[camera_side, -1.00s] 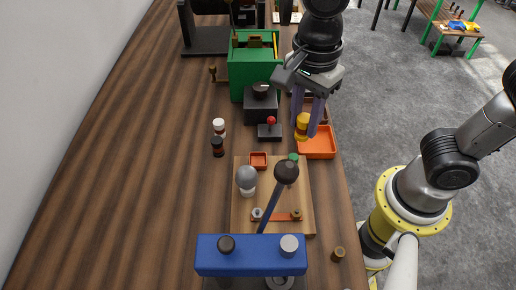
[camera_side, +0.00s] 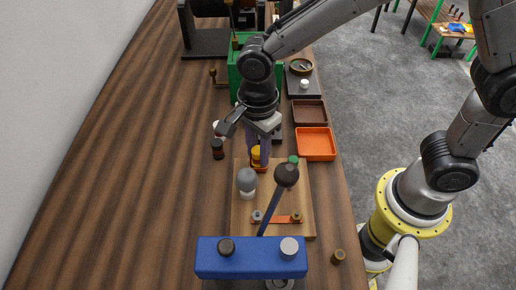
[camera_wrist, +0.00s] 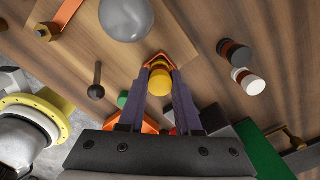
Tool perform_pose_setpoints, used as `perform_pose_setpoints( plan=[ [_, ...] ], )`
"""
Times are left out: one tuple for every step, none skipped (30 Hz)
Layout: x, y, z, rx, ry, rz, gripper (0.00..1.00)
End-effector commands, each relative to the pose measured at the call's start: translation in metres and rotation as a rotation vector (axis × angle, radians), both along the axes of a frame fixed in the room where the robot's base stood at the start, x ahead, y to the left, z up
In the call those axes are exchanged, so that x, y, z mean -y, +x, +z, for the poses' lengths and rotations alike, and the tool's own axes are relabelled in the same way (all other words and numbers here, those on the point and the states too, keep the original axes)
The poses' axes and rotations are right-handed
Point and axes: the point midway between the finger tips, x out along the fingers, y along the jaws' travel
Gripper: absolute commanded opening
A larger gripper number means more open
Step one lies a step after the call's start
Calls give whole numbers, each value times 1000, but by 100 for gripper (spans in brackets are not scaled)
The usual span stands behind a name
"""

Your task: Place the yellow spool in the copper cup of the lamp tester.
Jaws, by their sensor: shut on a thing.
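My gripper (camera_side: 259,150) is shut on the yellow spool (camera_side: 256,156), over the far edge of the lamp tester's wooden board (camera_side: 304,205). The small orange-red copper cup (camera_side: 261,169) is directly below the spool, its near rim showing. In the wrist view the spool (camera_wrist: 159,83) sits between my two purple fingers (camera_wrist: 160,88), with the cup's rim (camera_wrist: 166,57) just beyond it. I cannot tell whether the spool's bottom is inside the cup or just above it. The grey bulb (camera_side: 247,179) stands on the board close in front of the cup.
A dark-knobbed lever (camera_side: 286,175) and a green button (camera_side: 293,159) are to the cup's right. An orange tray (camera_side: 316,144) and a brown tray (camera_side: 309,112) lie farther back. A blue block (camera_side: 251,257) is in front. The left table is clear.

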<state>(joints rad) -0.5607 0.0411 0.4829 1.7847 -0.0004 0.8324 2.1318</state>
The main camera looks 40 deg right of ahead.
Motion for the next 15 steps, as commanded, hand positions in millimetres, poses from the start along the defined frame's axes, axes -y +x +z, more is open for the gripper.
perform_pose_setpoints(
  plan=[
    [0, 0, 0, 0, 0, 0, 0],
    [0, 0, 0, 0, 0, 0, 0],
    [0, 0, 0, 0, 0, 0, 0],
    [0, 0, 0, 0, 0, 0, 0],
    [0, 0, 0, 0, 0, 0, 0],
    [0, 0, 0, 0, 0, 0, 0],
    [0, 0, -1, 0, 0, 0, 0],
    [0, 0, -1, -1, 0, 0, 0],
    [0, 0, -3, -1, -1, 0, 0],
    [0, 0, -3, -1, -1, 0, 0],
    [0, 0, -3, 0, 0, 0, 38],
    [0, 0, -3, 0, 0, 0, 45],
    [0, 0, -3, -1, 0, 0, 51],
    [0, 0, -3, -1, 0, 0, 56],
    [0, 0, -3, -1, 0, 0, 63]
  ],
)
